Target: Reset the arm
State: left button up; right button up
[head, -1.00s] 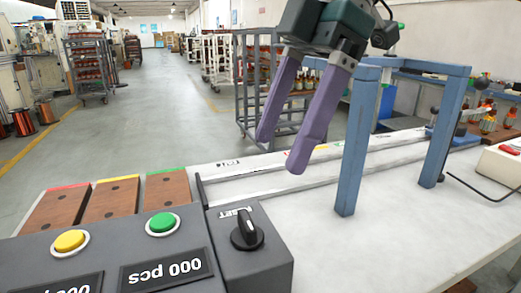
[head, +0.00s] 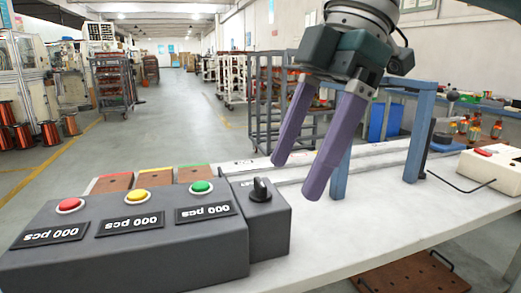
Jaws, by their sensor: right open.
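My right gripper (head: 293,180) hangs from the top of the head view with two purple fingers, spread apart and empty. It is above the white table, in front of a blue frame (head: 341,172) that it partly covers. The fingertips are up and to the right of a black rotary knob (head: 260,189) on a small dark box (head: 266,228). My left gripper is not in view.
A dark control box (head: 130,255) with red (head: 69,204), yellow (head: 136,195) and green (head: 200,187) buttons stands at the front left. A white box with a cable (head: 492,168) is at the right. The white table (head: 390,215) is clear between.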

jog(key=s+f+m+t+p, duration=0.2)
jog(key=s+f+m+p, duration=0.4)
jog(key=s+m+p, duration=0.3)
jog(key=s+d+r+m+t+h+p, duration=0.2)
jog(key=s+d+r+m+p, duration=0.2)
jog(key=s+d+m+p, duration=0.25)
jog(key=s+d+r+m+t+h+p, duration=0.1)
jog(key=s+d+r+m+h+p, duration=0.1)
jog(key=s+d+r+m+p, duration=0.45)
pick_arm(q)
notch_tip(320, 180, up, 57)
jog(key=p, duration=3.5)
pick_arm(e)
notch_tip(320, 180, up, 34)
jog(key=s+d+n, duration=0.1)
jog(key=n, duration=0.1)
jog(key=shift+s+r, duration=0.25)
jog(key=shift+s, duration=0.05)
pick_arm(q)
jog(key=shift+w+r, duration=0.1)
